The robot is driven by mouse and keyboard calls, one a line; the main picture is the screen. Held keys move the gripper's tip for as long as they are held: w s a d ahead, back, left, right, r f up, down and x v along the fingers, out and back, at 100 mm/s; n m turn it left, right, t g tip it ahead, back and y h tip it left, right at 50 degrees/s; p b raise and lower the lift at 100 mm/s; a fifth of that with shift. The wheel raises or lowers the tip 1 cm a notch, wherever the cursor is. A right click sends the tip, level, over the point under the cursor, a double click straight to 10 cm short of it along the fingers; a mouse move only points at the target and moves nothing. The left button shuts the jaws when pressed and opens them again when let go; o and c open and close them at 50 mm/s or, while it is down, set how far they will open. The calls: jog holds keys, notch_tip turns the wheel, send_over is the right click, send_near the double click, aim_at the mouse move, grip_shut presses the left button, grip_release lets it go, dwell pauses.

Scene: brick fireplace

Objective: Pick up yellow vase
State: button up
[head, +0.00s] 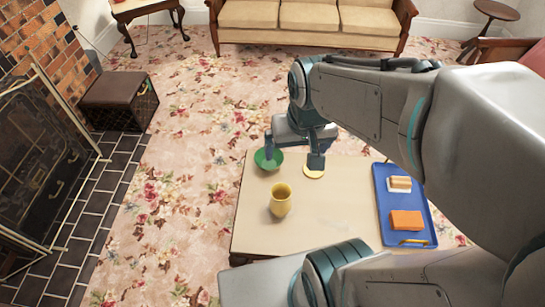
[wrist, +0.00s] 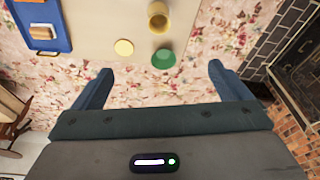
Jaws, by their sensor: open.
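The yellow vase (head: 281,200) stands upright on the low table near its left side. In the wrist view the vase (wrist: 158,16) shows at the top edge, beyond the fingertips. My gripper (head: 294,158) is open and empty, above the far edge of the table, behind the vase and apart from it. In the wrist view both fingers of my gripper (wrist: 159,70) are spread wide with nothing between them.
A green bowl (head: 269,159) and a round yellow disc (head: 313,172) lie near the table's far edge. A blue tray (head: 387,235) with several items lies at the right. The middle of the table (head: 335,215) is clear. A sofa (head: 305,18) stands behind.

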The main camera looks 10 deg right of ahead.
aim_at(282, 193)
jog(key=w+f+m+b, duration=0.1)
jog(key=w+f+b, duration=0.2)
jog(key=f, duration=0.8)
jog(key=w+f+m+b, duration=0.1)
jog(key=w+f+b, duration=0.2)
jog(key=f+b, duration=0.4)
jog(key=w+f+g+b, duration=0.1)
jog(key=w+f+b, duration=0.2)
jog(key=f, duration=1.2)
jog(key=shift+w+d+m+b, duration=0.1)
jog(key=shift+w+m+b, duration=0.25)
jog(key=shift+b, duration=0.55)
jog(key=f, duration=0.2)
jog(key=f+b, duration=0.1)
jog(key=f, duration=0.1)
jog(key=w+f+b, duration=0.1)
jog(key=f, duration=0.1)
jog(key=shift+d+f, duration=0.1)
jog(key=shift+f, duration=0.15)
jog(key=c, duration=1.3)
